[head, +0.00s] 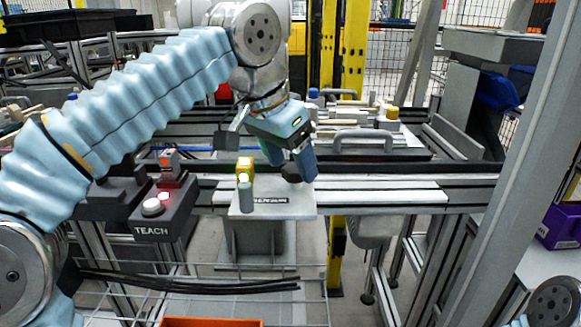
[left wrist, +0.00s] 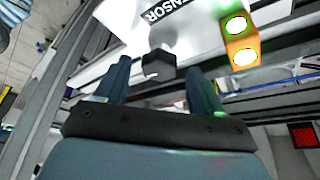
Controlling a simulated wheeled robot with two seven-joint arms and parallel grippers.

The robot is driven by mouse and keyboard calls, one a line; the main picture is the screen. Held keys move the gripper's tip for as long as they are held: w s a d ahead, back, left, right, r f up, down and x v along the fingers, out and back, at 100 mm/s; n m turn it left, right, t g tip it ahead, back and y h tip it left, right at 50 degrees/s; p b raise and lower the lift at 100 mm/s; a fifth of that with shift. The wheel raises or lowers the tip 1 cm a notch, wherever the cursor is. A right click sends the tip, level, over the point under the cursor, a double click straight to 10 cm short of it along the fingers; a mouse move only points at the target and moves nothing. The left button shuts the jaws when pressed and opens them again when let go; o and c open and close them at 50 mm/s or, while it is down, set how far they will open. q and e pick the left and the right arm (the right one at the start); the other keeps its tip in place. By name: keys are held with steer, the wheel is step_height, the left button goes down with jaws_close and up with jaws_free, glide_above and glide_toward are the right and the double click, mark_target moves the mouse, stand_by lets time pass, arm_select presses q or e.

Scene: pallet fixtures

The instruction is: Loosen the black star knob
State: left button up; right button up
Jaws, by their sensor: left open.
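The black star knob (head: 292,173) is at the rear of a pale plate labelled SENSOR (head: 295,208), partly hidden by my left gripper in the head view. In the left wrist view the knob (left wrist: 160,62) shows as a dark, faceted block beyond and between the fingertips. My left gripper (head: 290,165) points down at the knob with its blue-grey fingers apart. In the left wrist view the open gripper (left wrist: 158,72) holds nothing. I cannot tell whether a finger touches the knob. My right gripper is out of view.
A yellow sensor block (head: 245,167) with a lit lamp stands on the plate, left of the knob. A TEACH button box (head: 155,222) is farther left. A grey handle (head: 362,136) rises behind the rail. A wire basket (head: 200,285) lies in front.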

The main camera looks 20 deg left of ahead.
arm_select(q)
steer(key=shift+w+f, duration=0.1)
steer(key=shift+f, duration=0.2)
steer(key=shift+d, duration=0.1)
